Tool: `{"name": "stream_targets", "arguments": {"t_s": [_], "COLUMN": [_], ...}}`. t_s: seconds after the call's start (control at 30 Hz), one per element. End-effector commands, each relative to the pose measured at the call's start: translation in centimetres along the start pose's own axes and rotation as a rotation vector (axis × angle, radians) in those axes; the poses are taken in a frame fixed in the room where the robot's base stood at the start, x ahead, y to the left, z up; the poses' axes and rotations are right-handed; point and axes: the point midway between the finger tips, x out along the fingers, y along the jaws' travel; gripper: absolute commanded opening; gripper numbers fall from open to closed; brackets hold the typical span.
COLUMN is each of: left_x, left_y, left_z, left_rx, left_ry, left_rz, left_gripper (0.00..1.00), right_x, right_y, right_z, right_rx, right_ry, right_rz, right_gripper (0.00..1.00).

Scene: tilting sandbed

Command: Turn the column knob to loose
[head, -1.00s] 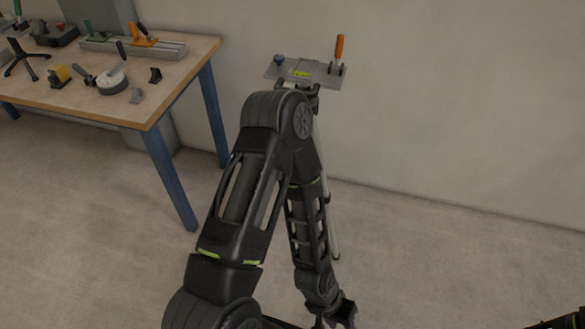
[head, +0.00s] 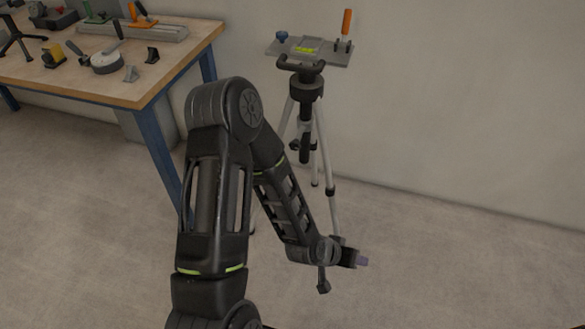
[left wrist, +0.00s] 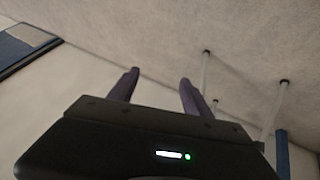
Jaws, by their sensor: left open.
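The tripod (head: 305,90) stands by the wall with a dark centre column and pale legs. A small dark knob-like part (head: 294,145) sticks out at the left of the column's lower end. It is too small to read its setting. My right gripper is out of view.
A workbench (head: 120,92) with several tools stands at the left. The floor at the right is clear.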

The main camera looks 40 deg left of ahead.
Motion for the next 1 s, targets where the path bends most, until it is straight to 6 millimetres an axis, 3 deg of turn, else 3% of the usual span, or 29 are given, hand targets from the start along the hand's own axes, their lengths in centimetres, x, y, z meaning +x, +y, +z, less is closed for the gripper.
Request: {"name": "stream_targets", "arguments": {"t_s": [0.03,0.13,0.3,0.4,0.5,0.63,1.0], "left_x": [3.0,3.6,1.0,-1.8,-4.3,-6.6,-7.5], "left_y": [-3.5,-8.4,-16.3,-19.6,-21.5,-22.6,-22.6], "left_z": [-2.0,-7.7,-15.3,-18.0,-19.6,-20.7,-21.1], "left_rx": [0.0,0.025,0.102,0.158,0.206,0.248,0.258], "left_ry": [0.115,0.339,0.691,0.851,0.964,1.043,1.063], "left_rz": [-0.021,-0.067,-0.183,-0.253,-0.307,-0.349,-0.359], "left_gripper": [0.58,0.58,0.58,0.58,0.58,0.58,0.58], "right_x": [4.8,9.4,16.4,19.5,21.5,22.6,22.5], "right_y": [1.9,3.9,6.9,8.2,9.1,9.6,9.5], "right_z": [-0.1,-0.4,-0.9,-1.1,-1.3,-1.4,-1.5], "right_rx": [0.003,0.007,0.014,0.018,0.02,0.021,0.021], "right_ry": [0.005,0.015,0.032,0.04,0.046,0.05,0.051], "right_rz": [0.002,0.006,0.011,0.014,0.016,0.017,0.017], "right_gripper": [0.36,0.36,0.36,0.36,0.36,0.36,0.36]}}
